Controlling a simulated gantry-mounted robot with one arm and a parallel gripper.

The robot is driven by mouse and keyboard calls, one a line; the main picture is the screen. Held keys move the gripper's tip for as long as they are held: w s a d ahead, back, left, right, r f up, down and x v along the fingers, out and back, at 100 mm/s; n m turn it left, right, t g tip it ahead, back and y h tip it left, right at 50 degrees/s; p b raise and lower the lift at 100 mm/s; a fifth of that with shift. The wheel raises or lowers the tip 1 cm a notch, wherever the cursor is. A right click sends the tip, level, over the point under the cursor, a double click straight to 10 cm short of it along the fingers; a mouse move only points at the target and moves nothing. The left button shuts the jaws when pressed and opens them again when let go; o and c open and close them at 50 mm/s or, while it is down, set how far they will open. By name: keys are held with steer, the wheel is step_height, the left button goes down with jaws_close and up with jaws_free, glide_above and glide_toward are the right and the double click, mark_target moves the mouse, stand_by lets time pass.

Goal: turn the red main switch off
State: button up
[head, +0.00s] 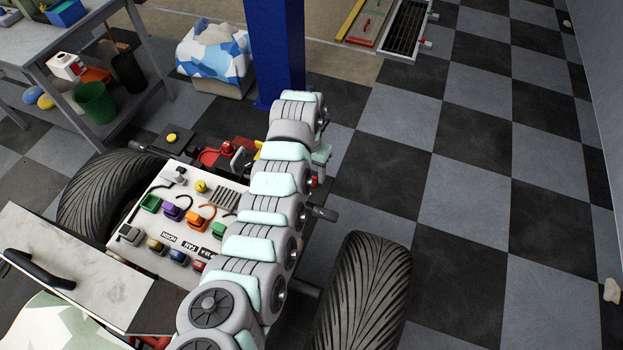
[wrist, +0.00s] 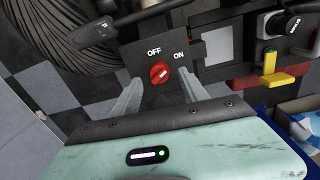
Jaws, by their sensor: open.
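The red main switch (wrist: 160,73) is a round knob on a dark plate, in the middle of the wrist view. The plate is marked OFF at the upper left of the knob and ON at the upper right. A pale mark on the knob seems to slant toward ON. My gripper (wrist: 161,81) is open and empty. Its two grey fingers show left and right of the knob in the picture; I cannot tell how far short of it the tips are. In the head view my arm hides the switch and the gripper.
A black lever grip (wrist: 95,32) and a tyre lie at the upper left of the wrist view. A yellow and red part (wrist: 275,80) and a black knob (wrist: 279,24) are at the right. In the head view, a blue post (head: 275,50) stands close behind my arm.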

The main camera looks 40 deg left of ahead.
mark_target(312, 181)
steer(key=shift+f+b, duration=0.3)
steer(key=shift+f, duration=1.25)
steer(key=shift+c, duration=0.5)
steer(key=shift+d, duration=0.1)
jaws_close()
